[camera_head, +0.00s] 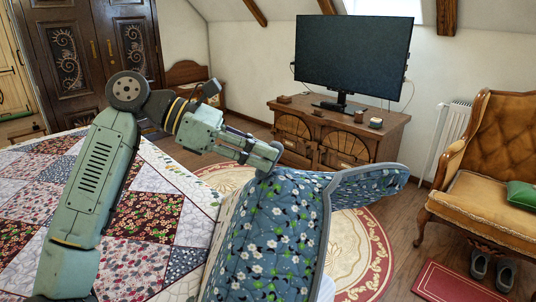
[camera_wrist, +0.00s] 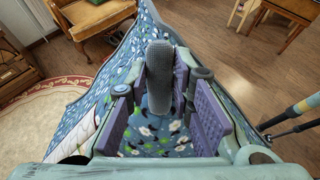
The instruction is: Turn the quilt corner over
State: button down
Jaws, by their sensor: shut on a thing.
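The quilt lies over the bed at the left, with its patchwork side (camera_head: 147,216) up in red, white and blue squares. Its blue floral side (camera_head: 270,240) shows on a raised part at the lower middle, with a grey-bound edge. My gripper (camera_head: 272,163) is shut on the top of this raised part, and a blue floral flap (camera_head: 365,187) sticks out to the right of it. In the wrist view, a grey folded edge of the quilt (camera_wrist: 160,72) stands between my purple finger pads, with blue floral cloth around and below. The exact corner tip is hard to make out.
A wooden cabinet (camera_head: 338,133) with a television (camera_head: 352,58) stands behind my gripper. An orange armchair (camera_head: 490,160) with a green cushion (camera_head: 522,195) is at the right. A round rug (camera_head: 365,250) covers the floor beside the bed.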

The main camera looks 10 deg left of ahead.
jog(key=shift+f, duration=0.1)
jog(key=c, duration=1.4)
grip_release()
jog(key=v, duration=1.2)
